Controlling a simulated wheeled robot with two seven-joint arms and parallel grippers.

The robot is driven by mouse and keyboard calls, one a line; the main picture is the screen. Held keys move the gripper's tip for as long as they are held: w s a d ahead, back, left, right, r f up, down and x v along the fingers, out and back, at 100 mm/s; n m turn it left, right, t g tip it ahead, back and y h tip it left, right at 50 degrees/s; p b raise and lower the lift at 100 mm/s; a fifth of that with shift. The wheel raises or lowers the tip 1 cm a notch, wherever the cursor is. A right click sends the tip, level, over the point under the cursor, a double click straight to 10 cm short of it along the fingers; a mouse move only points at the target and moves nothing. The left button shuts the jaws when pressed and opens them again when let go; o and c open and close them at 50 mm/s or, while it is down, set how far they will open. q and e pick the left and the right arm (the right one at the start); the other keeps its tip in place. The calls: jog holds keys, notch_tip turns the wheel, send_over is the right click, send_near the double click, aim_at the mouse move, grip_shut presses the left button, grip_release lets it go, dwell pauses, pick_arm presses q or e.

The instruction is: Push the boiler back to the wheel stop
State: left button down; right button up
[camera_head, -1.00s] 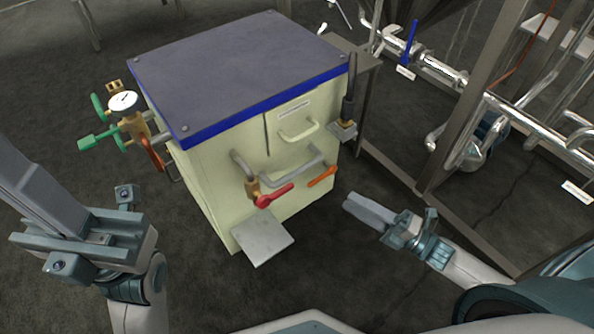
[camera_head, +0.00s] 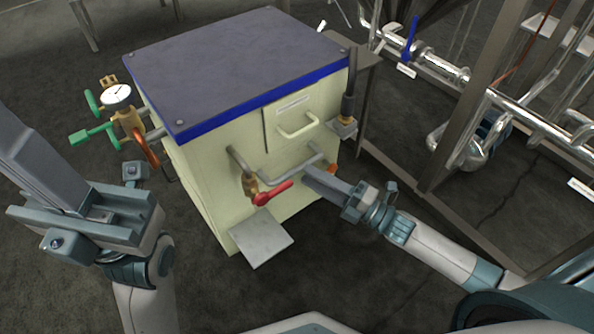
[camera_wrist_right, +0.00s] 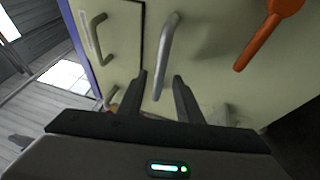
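The boiler (camera_head: 205,175) is a cream box with a dark, blue-edged lid (camera_head: 240,65), standing upright on the floor. Its front carries a grey bent bar (camera_head: 290,172), a red-handled valve (camera_head: 268,194) and a small upper handle (camera_head: 298,128). My right gripper (camera_head: 308,180) is at the boiler's front, by the bar. In the right wrist view its fingers (camera_wrist_right: 162,88) are apart, with the bar's lower end (camera_wrist_right: 162,78) between or just beyond the tips; contact is unclear. My left gripper (camera_head: 35,165) is left of the boiler, apart from it. I cannot make out a wheel stop.
A gauge (camera_head: 117,96) and green-handled valves (camera_head: 80,138) stick out on the boiler's left. A grey plate (camera_head: 261,238) juts from its front base. A metal frame (camera_head: 405,180) and pipework (camera_head: 540,130) stand close on the right. The floor at left is clear.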

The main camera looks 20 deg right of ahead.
aim_at(297, 167)
jog(key=shift+b+x, duration=0.5)
jog(key=shift+x, duration=2.1)
grip_shut()
